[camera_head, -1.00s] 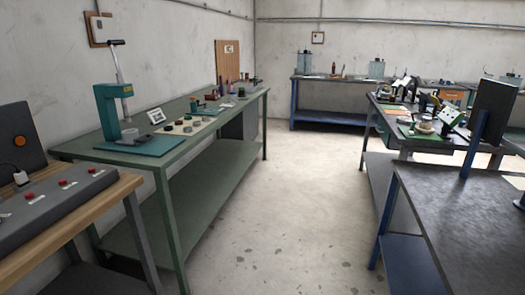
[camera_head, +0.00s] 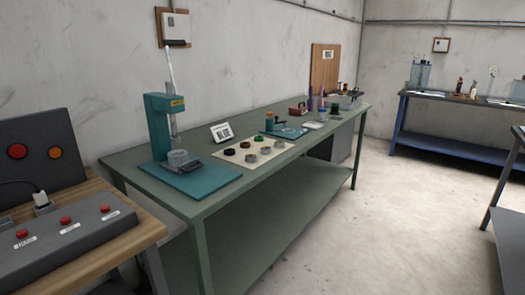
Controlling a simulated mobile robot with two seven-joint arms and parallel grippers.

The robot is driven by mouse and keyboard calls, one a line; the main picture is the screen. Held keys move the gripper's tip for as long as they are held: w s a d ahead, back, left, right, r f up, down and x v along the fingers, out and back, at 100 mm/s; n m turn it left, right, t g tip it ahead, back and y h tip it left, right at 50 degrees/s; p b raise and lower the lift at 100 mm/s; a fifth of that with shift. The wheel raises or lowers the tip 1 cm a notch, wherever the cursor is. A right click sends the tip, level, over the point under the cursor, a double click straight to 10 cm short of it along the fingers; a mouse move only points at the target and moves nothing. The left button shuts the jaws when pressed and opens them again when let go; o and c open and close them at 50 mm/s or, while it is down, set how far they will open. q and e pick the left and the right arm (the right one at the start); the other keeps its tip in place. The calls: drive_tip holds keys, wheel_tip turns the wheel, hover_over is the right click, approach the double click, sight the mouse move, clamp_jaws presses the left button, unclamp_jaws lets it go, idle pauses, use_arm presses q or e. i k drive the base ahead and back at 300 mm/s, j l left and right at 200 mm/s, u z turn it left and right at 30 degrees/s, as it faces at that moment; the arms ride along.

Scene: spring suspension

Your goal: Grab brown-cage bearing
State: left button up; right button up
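Several small ring-shaped bearings lie in two rows on a cream mat (camera_head: 236,160) on the green workbench (camera_head: 218,205). The back row has a dark ring (camera_head: 229,151), a brownish ring (camera_head: 245,144) and a green ring (camera_head: 259,138). The front row has grey rings (camera_head: 251,158). The brownish one looks like the brown-cage bearing, but it is too small to be sure. Neither of my grippers is in view.
A teal press (camera_head: 163,130) stands left of the mat, with a sign reading "BLUE" (camera_head: 221,133) behind the mat. A control box with red buttons (camera_head: 62,238) is on the wooden table at left. Open floor (camera_head: 400,220) lies to the right.

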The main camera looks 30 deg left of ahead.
sight(250, 159)
drive_tip(key=i+l+u, duration=0.1)
drive_tip(key=i+u, duration=0.25)
drive_tip(key=i, duration=0.15)
drive_tip(key=i+l+u, duration=0.3)
drive_tip(key=i, duration=0.15)
drive_tip(key=i+l+u, duration=0.35)
drive_tip(key=i+j, duration=0.1)
